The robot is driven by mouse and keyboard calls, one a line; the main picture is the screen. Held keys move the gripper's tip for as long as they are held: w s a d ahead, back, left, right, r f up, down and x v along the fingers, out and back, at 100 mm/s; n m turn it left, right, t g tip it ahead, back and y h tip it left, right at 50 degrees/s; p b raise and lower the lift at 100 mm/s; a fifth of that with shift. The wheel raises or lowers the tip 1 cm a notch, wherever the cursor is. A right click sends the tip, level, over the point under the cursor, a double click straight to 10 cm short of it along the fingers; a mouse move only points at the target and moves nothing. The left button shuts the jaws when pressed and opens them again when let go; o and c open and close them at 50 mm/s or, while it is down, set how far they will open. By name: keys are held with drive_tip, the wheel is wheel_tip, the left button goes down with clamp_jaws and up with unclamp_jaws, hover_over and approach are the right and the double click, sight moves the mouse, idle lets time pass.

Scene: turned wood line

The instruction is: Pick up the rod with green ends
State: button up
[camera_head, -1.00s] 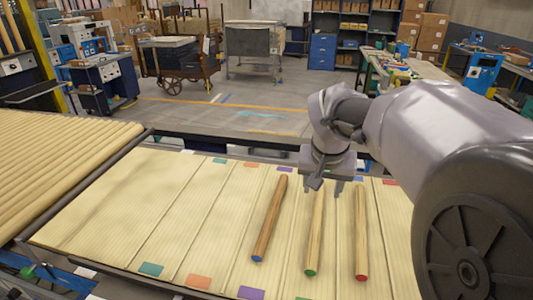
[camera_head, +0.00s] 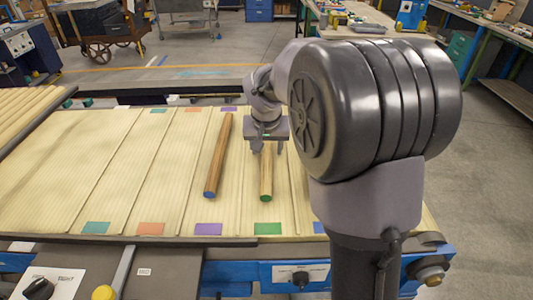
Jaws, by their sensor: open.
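The rod with green ends (camera_head: 266,182) lies on the pale ribbed table (camera_head: 60,190), pointing away from me. Its near green end faces me; its far part is hidden under my gripper (camera_head: 268,148). My gripper is open and points down over the rod's far half, one finger showing on each side of it. I cannot tell how far above the rod the fingertips are. A rod with a blue end (camera_head: 218,155) lies to the left, slightly slanted and apart from the gripper.
Coloured patches mark the lanes along the near edge, among them a green patch (camera_head: 270,229) and a purple patch (camera_head: 208,229). The left lanes are bare. My arm covers the table's right part. A panel with knobs (camera_head: 300,275) stands below the near edge.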

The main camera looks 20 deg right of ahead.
clamp_jaws()
drive_tip(key=shift+r, duration=0.2)
